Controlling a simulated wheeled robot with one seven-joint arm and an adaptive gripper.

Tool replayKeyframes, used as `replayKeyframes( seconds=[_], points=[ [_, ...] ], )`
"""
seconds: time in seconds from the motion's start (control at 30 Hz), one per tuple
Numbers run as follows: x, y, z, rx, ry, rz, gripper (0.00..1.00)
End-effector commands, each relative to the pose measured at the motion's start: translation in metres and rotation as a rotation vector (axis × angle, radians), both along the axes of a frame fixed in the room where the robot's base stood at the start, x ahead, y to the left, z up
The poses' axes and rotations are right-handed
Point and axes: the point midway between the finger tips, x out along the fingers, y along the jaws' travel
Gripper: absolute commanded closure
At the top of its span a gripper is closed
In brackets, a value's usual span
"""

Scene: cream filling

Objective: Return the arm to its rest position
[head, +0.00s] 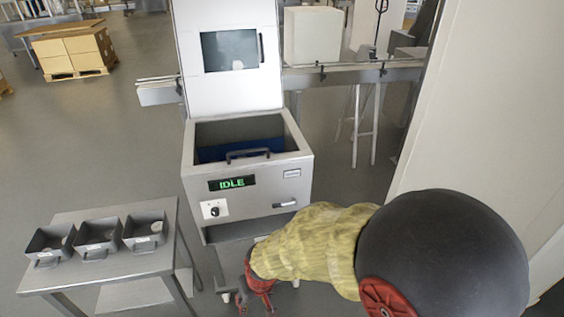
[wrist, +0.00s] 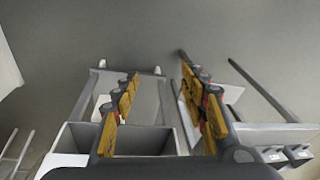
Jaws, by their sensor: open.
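My gripper (wrist: 160,75) is open in the wrist view, its two yellow-padded fingers spread with nothing between them. In the head view my gripper (head: 257,296) shows as red and dark parts at the bottom centre, low in front of the machine, partly cut off by the frame. My arm, in a yellow sleeve with a large dark joint, reaches in from the lower right. The machine (head: 243,207) stands at the centre with its lid (head: 230,92) raised and some blue inside. Its green display reads IDLE.
A metal table (head: 120,262) at lower left holds three grey bins, the middle one (head: 98,234) and its neighbours (head: 50,241) (head: 146,230). A pale wall or panel (head: 478,100) rises close on the right. Stacked cartons (head: 75,50) stand far left. The floor at left is clear.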

Motion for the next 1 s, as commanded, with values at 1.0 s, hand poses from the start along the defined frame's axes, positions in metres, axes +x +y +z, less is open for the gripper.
replayKeyframes(
  seconds=[1.0],
  points=[
    [-0.098,-0.268,0.27,-0.017,-0.33,-0.484,0.56]
  ],
)
